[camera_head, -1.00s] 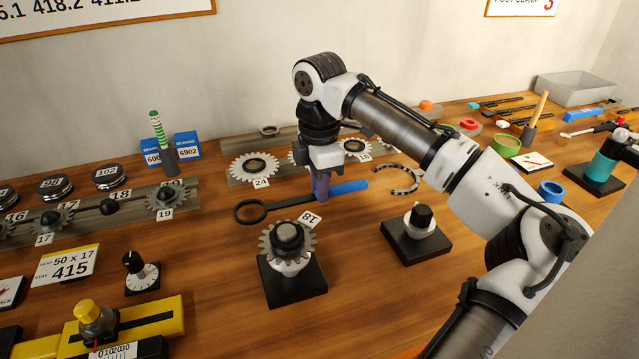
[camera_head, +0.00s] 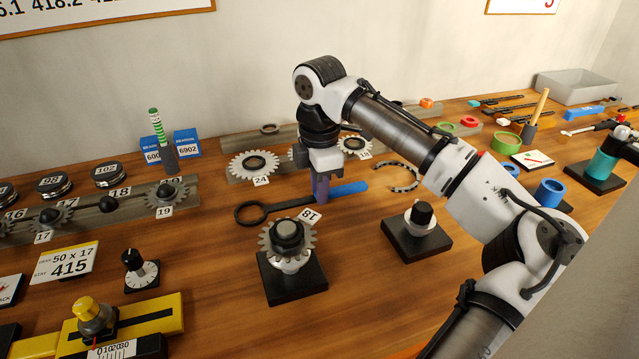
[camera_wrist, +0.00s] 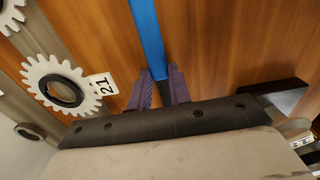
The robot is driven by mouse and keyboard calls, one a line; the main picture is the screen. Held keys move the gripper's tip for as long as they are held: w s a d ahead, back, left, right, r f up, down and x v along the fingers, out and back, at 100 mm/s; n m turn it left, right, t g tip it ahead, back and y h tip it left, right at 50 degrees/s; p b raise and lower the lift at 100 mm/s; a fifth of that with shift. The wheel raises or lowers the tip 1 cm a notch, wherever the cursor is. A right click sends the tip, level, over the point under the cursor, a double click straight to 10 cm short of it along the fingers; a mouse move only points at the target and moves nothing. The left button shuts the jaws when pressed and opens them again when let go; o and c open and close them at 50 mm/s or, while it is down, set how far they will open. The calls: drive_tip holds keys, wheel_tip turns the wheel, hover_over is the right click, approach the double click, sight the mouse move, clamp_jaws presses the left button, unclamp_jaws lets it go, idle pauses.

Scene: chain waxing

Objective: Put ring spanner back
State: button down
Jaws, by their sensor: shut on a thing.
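The ring spanner has a black ring end (camera_head: 250,212) at the left and a blue handle (camera_head: 350,188) at the right. It lies level at or just above the wooden bench, behind the gear on its black stand; the exact height is hard to tell. My gripper (camera_head: 321,187) points down and is shut on the spanner's shank near where the blue begins. In the wrist view the purple fingers (camera_wrist: 160,90) stand on either side of the shank, and the blue handle (camera_wrist: 147,35) runs away to the top.
A gear on a black stand (camera_head: 297,282) is in front of the spanner. A second black stand (camera_head: 418,242) is to the right. A gear labelled 24 (camera_head: 240,163) sits on the rail behind. A dark open C-shaped ring (camera_head: 408,184) lies right of the handle.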

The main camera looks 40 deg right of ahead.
drive_tip(key=c, duration=1.2)
unclamp_jaws()
wheel_tip(320, 180, up, 14)
drive_tip(key=shift+f, duration=0.15)
